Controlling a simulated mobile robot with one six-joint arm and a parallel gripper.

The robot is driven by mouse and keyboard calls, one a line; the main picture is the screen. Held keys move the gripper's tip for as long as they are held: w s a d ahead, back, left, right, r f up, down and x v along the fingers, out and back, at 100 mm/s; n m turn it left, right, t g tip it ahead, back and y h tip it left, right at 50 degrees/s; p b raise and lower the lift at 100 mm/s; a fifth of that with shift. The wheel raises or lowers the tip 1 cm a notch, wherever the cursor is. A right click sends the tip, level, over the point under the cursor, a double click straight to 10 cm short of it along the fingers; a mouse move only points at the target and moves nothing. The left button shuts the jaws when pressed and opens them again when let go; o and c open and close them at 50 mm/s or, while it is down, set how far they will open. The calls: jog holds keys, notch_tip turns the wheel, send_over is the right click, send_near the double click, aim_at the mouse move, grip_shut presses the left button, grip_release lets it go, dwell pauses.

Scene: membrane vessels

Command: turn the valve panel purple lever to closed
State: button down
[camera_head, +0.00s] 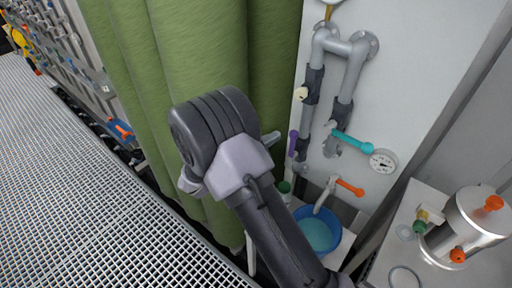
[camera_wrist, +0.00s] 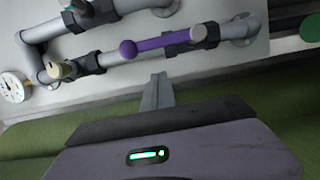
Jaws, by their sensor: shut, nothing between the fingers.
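The purple lever (camera_head: 293,143) is on the grey pipework of the white panel, just right of my gripper in the head view. There it hangs roughly in line with its pipe. In the wrist view the purple lever (camera_wrist: 160,42) lies nearly along the pipe, its round knob to the left and its pivot to the right. My gripper (camera_head: 272,138) is shut and empty. In the wrist view its fingertips (camera_wrist: 158,78) point at the lever from below, with a small gap showing in the picture. I cannot tell the depth of this gap.
A blue basin (camera_head: 318,230) stands below. A green curtain (camera_head: 180,60) hangs behind my arm. A metal vessel (camera_head: 475,225) stands at right.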

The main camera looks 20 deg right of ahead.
aim_at(292, 147)
jog(key=s, duration=0.1)
jog(key=s+d, duration=0.1)
jog(key=shift+s+d+b, duration=0.2)
jog(key=shift+s+b, duration=0.1)
